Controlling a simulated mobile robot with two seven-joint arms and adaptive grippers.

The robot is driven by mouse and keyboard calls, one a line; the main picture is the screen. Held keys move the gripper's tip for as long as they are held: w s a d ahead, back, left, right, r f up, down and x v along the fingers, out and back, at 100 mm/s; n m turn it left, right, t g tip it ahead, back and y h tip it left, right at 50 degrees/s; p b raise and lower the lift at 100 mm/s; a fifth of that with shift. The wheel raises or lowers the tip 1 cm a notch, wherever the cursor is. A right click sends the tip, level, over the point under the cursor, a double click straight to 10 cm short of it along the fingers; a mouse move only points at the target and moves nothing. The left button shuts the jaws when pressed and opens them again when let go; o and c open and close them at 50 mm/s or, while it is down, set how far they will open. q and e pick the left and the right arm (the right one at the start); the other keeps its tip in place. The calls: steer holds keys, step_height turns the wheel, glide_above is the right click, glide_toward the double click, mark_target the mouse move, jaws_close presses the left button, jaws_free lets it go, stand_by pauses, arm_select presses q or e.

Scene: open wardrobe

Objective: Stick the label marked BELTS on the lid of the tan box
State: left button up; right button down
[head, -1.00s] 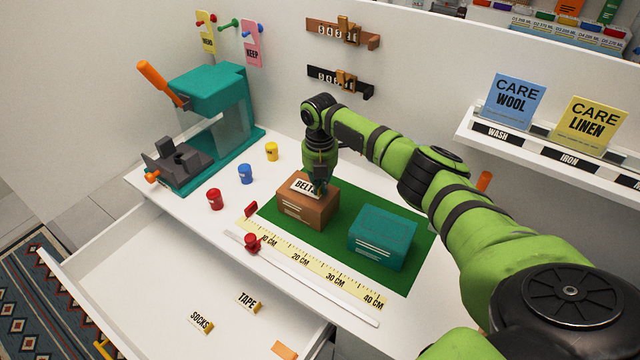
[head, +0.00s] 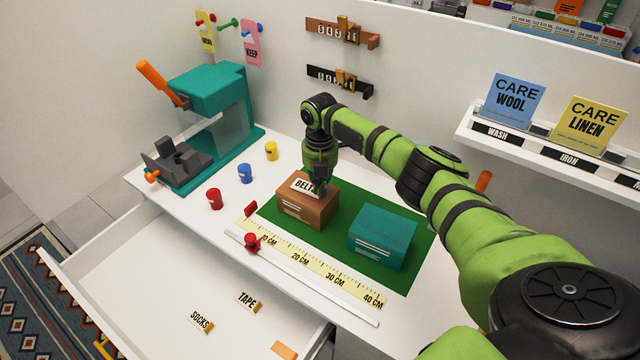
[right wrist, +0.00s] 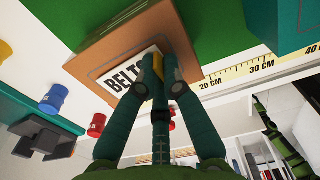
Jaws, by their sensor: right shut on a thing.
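The tan box (head: 306,212) stands on the green mat (head: 338,200), and its side also shows in the right wrist view (right wrist: 112,43). The label marked BELTS (head: 303,185) is at the top of the box, white with black letters. It also shows in the right wrist view (right wrist: 121,80). I cannot tell whether its whole back touches the lid. My right gripper (head: 319,188) is over the lid, its fingertips at the label's right end. In the right wrist view the gripper (right wrist: 158,72) is shut on the label's yellowish tab. My left gripper is out of view.
A teal box (head: 382,238) stands right of the tan box. A yellow ruler strip (head: 318,270) and a rail with a red slider (head: 252,242) lie in front. Red, blue and yellow cups stand left. SOCKS (head: 201,321) and TAPE (head: 246,301) labels lie in the open drawer.

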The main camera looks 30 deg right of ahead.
steer(key=shift+s+f, duration=0.1)
steer(key=shift+f, duration=0.2)
stand_by(0.7)
steer(key=c, duration=1.3)
jaws_free()
steer(key=shift+o, duration=0.3)
steer(key=o, duration=0.5)
steer(key=shift+r, duration=0.15)
steer(key=shift+r+p, duration=3.05)
steer(key=shift+r, duration=0.35)
